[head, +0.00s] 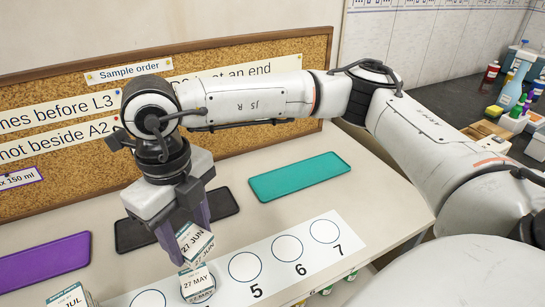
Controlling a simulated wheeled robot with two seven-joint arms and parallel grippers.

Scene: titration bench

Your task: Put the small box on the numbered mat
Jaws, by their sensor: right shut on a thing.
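A small white and green box (196,243) marked 27 JUN is between the purple fingers of my right gripper (186,238), which is shut on it and points down. The box is tilted in the picture. The numbered mat (318,262) is a white strip with circles; numbers 5, 6 and 7 show. A second small box (196,281) marked 27 MAY stands on the mat left of circle 5. The held box appears directly behind or above it; I cannot tell whether they touch. My left gripper is out of view.
Circles 5, 6 and 7 are empty, as is the visible part of a circle left of the 27 MAY box. Teal (300,177), black (132,235) and purple (44,262) trays lie behind. Another box (70,297) is at lower left. Bottles (512,90) stand far right.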

